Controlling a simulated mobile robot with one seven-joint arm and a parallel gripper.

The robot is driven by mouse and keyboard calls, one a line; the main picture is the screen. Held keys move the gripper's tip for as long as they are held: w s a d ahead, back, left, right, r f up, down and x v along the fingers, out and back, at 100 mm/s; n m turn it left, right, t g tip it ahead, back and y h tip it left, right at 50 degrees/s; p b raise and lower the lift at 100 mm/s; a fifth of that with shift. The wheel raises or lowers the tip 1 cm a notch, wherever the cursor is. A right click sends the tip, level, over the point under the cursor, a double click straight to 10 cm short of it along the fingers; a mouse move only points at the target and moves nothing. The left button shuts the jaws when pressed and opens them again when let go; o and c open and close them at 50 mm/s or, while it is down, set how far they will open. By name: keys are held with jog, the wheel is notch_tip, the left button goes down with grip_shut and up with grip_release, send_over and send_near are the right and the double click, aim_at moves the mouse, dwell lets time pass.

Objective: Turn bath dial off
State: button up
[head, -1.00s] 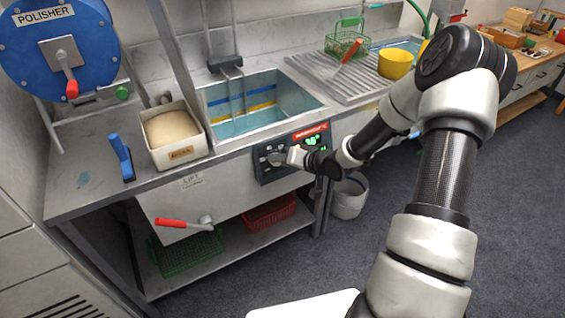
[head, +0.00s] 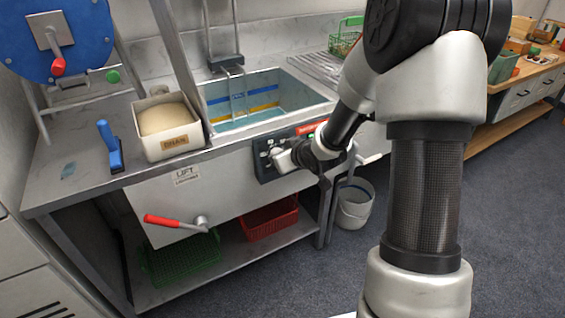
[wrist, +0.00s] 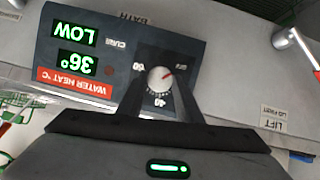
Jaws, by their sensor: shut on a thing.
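The bath dial (wrist: 160,78) is a small pale knob on a dark control panel (wrist: 120,40), seen upside down in the wrist view. Its red pointer is towards the upper right, near a small label that seems to read OFF. Green displays (wrist: 75,48) read 36° and LOW. My gripper (wrist: 160,86) is shut on the dial, one finger on each side. In the head view, my gripper (head: 280,158) is at the panel on the bath's front, and my arm hides the display.
The water bath (head: 215,115) is sunk in the steel bench. A bran box (head: 155,152), a blue-handled tool (head: 110,150) and a red-handled lift lever (head: 175,221) are to the left. A white bucket (head: 354,205) stands on the floor under my arm.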

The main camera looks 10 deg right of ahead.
jog(key=shift+n, duration=0.3)
jog(key=o, duration=1)
jog(key=shift+o, duration=0.2)
jog(key=shift+r, duration=0.1)
jog(key=p+v, duration=0.3)
jog(key=v, duration=1.4)
jog(key=shift+s, duration=0.15)
jog(key=shift+r, duration=0.15)
